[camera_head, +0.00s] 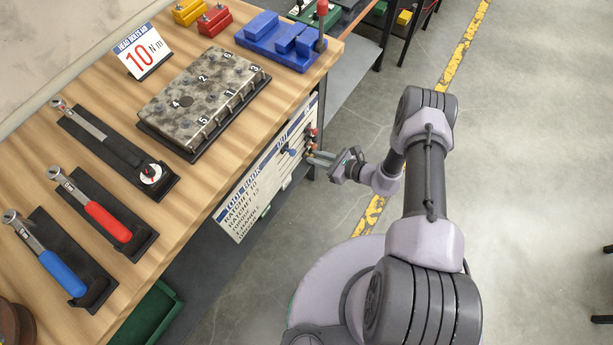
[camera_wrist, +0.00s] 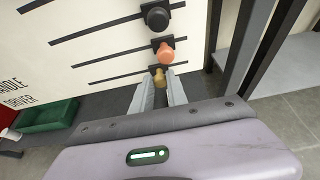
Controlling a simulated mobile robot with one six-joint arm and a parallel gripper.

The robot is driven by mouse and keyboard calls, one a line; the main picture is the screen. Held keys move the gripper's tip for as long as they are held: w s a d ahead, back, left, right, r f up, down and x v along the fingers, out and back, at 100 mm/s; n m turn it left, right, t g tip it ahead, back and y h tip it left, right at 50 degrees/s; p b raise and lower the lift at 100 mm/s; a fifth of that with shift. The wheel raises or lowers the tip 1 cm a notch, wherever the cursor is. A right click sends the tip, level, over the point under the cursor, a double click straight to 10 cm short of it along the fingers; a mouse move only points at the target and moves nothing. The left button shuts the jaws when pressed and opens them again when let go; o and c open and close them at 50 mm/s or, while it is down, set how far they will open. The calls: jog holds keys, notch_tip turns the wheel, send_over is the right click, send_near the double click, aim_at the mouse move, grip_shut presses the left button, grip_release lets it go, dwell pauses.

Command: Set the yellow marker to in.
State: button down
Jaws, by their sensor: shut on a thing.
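The yellow marker (camera_wrist: 159,76) is a small knob on the lowest visible slot of the white tool book board (camera_head: 240,205), at the front of the workbench. In the wrist view it sits between the fingers of my gripper (camera_wrist: 160,92), which is shut on it. It is near the right end of its slot. In the head view my gripper (camera_head: 318,158) reaches the board's right side from the right, and I cannot clearly make out the yellow marker there. The board's column words are too small to read surely.
An orange-red marker (camera_wrist: 165,54) and a black marker (camera_wrist: 156,18) sit just above on their own slots. A dark bench leg stands right of the board. A green bin (camera_wrist: 48,116) is below. Floor at right is clear.

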jog(key=shift+w+d, duration=0.6)
jog(key=shift+w, duration=0.15)
jog(key=c, duration=1.3)
grip_release()
jog(key=shift+w+d, duration=0.1)
jog(key=p+v, duration=0.4)
jog(key=v, duration=1.3)
jog(key=shift+r, duration=0.2)
